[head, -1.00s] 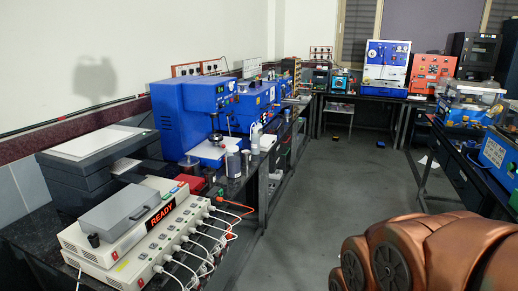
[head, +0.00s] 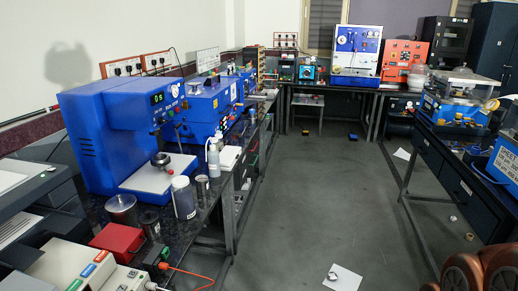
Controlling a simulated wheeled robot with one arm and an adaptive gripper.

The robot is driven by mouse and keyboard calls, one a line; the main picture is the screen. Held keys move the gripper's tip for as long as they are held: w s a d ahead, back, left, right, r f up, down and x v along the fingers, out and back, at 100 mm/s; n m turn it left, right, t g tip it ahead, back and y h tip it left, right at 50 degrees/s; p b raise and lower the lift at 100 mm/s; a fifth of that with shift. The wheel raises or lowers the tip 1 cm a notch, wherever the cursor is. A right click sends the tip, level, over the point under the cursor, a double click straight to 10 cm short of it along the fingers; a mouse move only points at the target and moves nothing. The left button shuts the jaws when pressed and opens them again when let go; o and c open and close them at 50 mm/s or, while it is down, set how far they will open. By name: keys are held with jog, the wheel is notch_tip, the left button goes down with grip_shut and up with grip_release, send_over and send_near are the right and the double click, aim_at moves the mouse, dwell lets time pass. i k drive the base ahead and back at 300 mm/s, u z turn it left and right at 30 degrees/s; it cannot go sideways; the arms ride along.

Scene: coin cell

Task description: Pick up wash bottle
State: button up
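A pale bottle with a thin spout, which looks like the wash bottle (head: 213,160), stands upright on the left bench near its front edge, just right of the blue press machine (head: 115,135). My gripper is not in view. Only copper-coloured links of my arm show at the bottom right.
A metal pot (head: 122,209), a red box (head: 117,240) and a white power unit (head: 95,270) share the left bench. The aisle floor (head: 320,190) is mostly open, with a paper sheet (head: 342,279) on it. Another bench (head: 455,175) lines the right.

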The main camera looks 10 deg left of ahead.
aim_at(213, 154)
jog(key=u, duration=0.15)
jog(key=i, duration=1.35)
jog(key=u, duration=1.25)
jog(key=i, duration=0.7)
jog(key=u, duration=0.5)
